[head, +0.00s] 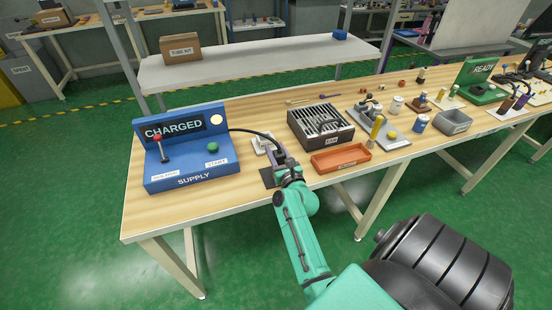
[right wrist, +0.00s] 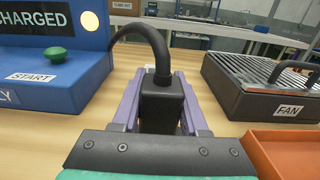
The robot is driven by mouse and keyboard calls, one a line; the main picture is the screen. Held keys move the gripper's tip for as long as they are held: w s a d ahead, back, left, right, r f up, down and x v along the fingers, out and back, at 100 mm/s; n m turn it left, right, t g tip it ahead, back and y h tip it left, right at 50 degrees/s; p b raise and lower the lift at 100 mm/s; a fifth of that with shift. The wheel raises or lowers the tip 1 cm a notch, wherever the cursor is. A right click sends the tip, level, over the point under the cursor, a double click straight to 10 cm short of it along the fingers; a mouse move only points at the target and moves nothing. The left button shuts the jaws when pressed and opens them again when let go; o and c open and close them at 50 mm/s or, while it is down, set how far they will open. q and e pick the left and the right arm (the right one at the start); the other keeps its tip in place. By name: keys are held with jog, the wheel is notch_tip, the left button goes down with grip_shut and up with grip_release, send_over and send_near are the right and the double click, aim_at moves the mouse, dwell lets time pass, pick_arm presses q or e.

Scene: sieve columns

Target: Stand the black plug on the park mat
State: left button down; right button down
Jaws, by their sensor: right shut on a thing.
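The black plug (right wrist: 163,105) is upright between the purple fingers of my right gripper (right wrist: 165,103) in the right wrist view, with its thick black cable rising from its top and bending left. In the head view my right gripper (head: 284,160) is over the table, right of the blue supply box, and the cable (head: 258,134) runs to it from that box. A dark flat patch (head: 267,177), which looks like the park mat, lies at the gripper's left and is partly covered by it. The plug's lower end is hidden, so I cannot tell whether it touches anything. My left gripper is out of view.
The blue supply box (head: 190,171) reads CHARGED and has a red-knobbed lever and a green START button. A small white thing (head: 262,143) sits behind my gripper. The black FAN box (head: 320,128) and an orange tray (head: 341,160) stand to the right. The table's front-left is clear.

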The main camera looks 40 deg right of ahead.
jog(key=shift+f, duration=0.7)
jog(key=shift+a+r, duration=0.1)
jog(key=shift+r, duration=0.2)
jog(key=shift+f, duration=0.15)
jog(key=shift+c, duration=2.2)
grip_release()
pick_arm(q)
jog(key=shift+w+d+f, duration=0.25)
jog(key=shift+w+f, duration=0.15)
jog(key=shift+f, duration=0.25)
